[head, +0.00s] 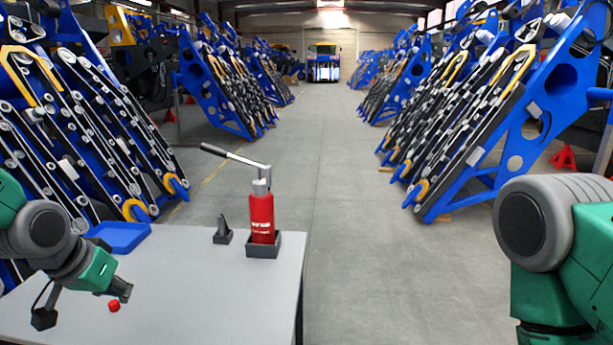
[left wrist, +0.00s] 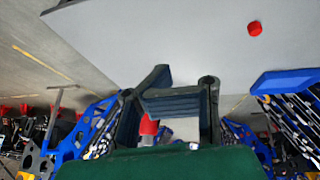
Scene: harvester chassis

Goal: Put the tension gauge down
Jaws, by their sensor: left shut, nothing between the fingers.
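I cannot pick out the tension gauge with certainty. A small dark upright piece on a flat base (head: 222,234) stands on the grey table (head: 190,290), left of the red canister; I cannot tell if it is the gauge. My left gripper (head: 121,288) is shut and empty above the table's left part, close to a small red piece (head: 114,306). The red piece also shows on the table in the left wrist view (left wrist: 255,29), apart from the dark fingers (left wrist: 180,95). My right gripper is out of view; only part of my right arm shows.
A red canister with a long lever (head: 262,215) stands in a dark square holder (head: 263,251) near the table's right edge. A blue tray (head: 121,236) lies at the back left. Blue racks (head: 560,85) line both sides of a clear aisle (head: 350,210).

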